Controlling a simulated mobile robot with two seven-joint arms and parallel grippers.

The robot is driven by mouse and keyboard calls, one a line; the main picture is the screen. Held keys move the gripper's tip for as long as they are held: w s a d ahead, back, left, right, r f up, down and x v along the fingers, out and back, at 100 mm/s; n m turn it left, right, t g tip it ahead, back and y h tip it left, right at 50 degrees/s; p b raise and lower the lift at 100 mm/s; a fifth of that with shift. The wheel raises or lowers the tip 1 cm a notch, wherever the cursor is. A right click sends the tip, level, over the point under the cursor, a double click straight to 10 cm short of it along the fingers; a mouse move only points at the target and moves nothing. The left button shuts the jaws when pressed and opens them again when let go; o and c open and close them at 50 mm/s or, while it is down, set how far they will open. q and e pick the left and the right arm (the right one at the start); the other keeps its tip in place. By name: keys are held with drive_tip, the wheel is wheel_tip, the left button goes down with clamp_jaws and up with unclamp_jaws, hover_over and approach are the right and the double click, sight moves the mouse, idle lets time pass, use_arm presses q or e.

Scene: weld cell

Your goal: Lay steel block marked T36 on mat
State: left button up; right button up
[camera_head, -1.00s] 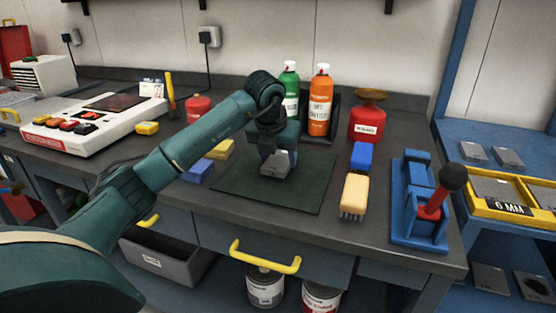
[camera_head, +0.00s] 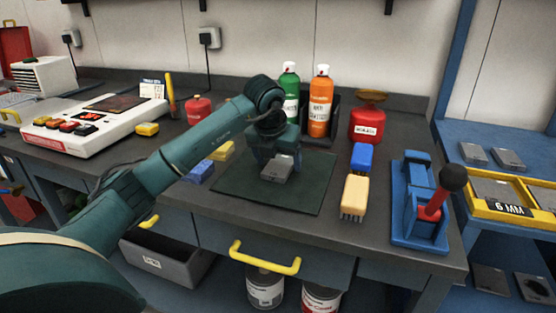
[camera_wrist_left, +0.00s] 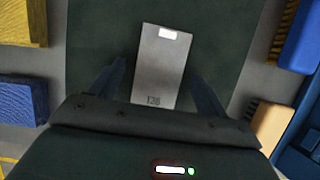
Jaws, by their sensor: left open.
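The grey steel block (camera_head: 277,169) lies flat on the dark green mat (camera_head: 303,193) on the workbench. In the left wrist view the block (camera_wrist_left: 160,65) carries a dark marking near its lower end that is small and blurred, and a white patch at its top. The mat (camera_wrist_left: 100,35) is around it there. My left gripper (camera_head: 273,160) is just behind and above the block. Its two fingers (camera_wrist_left: 160,85) stand apart, one on each side of the block's near end, with gaps to it. My right gripper does not show.
Yellow and blue blocks (camera_head: 198,172) lie left of the mat. Green and orange bottles (camera_head: 320,103) and a red can (camera_head: 367,121) stand behind. The mat's front is clear.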

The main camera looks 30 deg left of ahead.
use_arm(q)
drive_tip(key=v, duration=1.1)
drive_tip(key=shift+s+r+p, duration=0.2)
drive_tip(key=shift+r+p, duration=0.05)
drive_tip(key=shift+p, duration=0.15)
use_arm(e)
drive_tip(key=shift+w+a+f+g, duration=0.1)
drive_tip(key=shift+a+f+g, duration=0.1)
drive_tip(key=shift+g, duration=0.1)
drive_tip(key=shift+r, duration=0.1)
